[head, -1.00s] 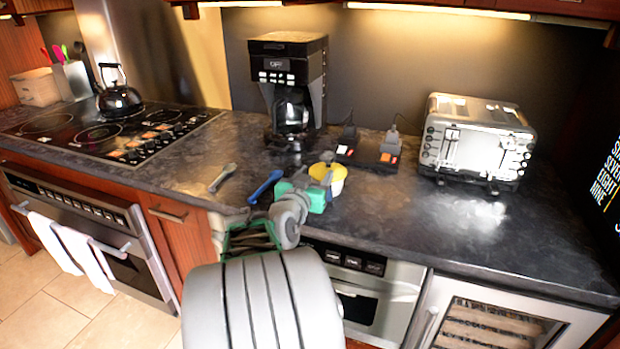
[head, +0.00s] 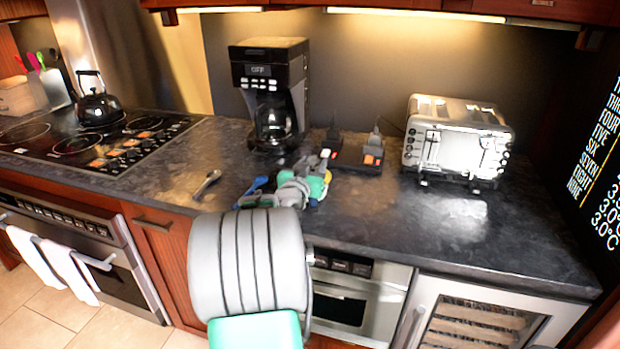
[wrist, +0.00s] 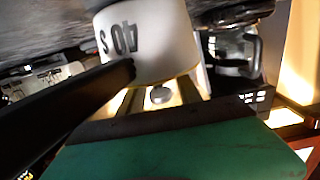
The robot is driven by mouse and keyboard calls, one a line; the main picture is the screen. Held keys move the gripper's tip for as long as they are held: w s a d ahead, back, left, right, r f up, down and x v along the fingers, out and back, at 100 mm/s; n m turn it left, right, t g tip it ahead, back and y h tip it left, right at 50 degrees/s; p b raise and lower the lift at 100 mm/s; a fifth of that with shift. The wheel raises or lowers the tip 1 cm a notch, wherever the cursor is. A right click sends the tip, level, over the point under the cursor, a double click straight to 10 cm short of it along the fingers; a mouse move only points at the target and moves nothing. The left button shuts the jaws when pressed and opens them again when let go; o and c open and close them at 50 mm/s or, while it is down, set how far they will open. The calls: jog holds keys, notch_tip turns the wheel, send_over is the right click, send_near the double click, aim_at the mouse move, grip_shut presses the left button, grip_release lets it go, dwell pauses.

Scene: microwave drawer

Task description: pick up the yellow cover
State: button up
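The wrist view looks inverted, with the counter along its top. In it a white cup (wrist: 148,42) with dark lettering fills the upper middle. The yellow cover (wrist: 152,86) shows as a thin yellow edge along the cup's lower rim, with a small grey round knob just below. One dark finger of my gripper comes in from the left, its tip overlapping the cup's left side. The green gripper body fills the bottom. The other finger is not clear. In the head view my grey and green gripper (head: 318,180) is at the cup's spot and largely hides cup and cover.
A coffee maker (head: 270,95) stands behind my gripper. A toaster (head: 455,140) is to the right and a black block with orange switches (head: 358,153) lies between. A spoon (head: 206,184) and a blue utensil (head: 250,190) lie left of my gripper. The right front counter is clear.

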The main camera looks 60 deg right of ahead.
grip_shut()
jog(key=shift+r, duration=0.15)
dwell(0.4)
